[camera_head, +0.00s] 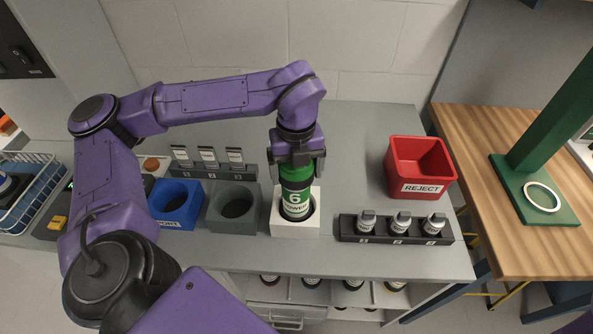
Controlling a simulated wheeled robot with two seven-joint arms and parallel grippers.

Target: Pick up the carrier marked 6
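The carrier marked 6 (296,197) is a green cylinder with a white band reading "POWER" near its lower end. It is upright, with its lower end in the round opening of a white block (284,228). My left gripper (297,162) points down from above, with its fingers on either side of the carrier's top. Whether the fingers press on it is too small to tell. The carrier's top is hidden by the gripper. My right gripper is not in view.
Left of the white block stand a grey socket block (232,220) and a blue one (176,215). A black rack (347,229) with several capped items stands right. Behind it is a red REJECT bin (419,160). A wooden table (480,150) holds a green stand (515,190).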

